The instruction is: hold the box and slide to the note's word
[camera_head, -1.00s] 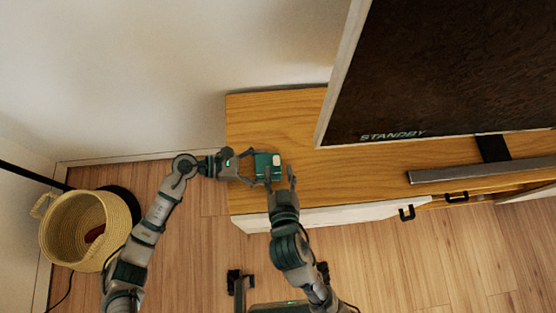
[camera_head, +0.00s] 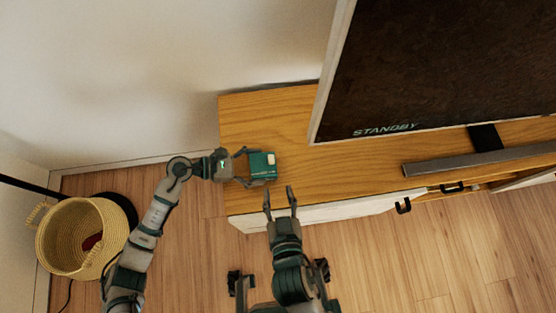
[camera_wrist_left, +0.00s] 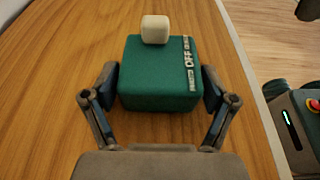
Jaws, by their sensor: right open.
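The small green box (camera_head: 261,168) sits on the wooden cabinet top near its left end. It has a cream slide knob (camera_head: 271,158), which shows at the box's far edge in the left wrist view (camera_wrist_left: 155,29). White lettering that looks like OFF runs along the box's right side there. My left gripper (camera_head: 252,167) has its fingers on either side of the box, pads against its sides in the wrist view (camera_wrist_left: 160,87). My right gripper (camera_head: 280,190) is open and empty, just below the box at the cabinet's front edge. I see no note.
A large dark screen (camera_head: 430,70) reading STANDBY stands on the cabinet (camera_head: 285,108) to the right. A grey bar (camera_head: 475,160) lies in front of it. A woven basket (camera_head: 65,245) stands on the floor at left. The cabinet top left of the screen is mostly clear.

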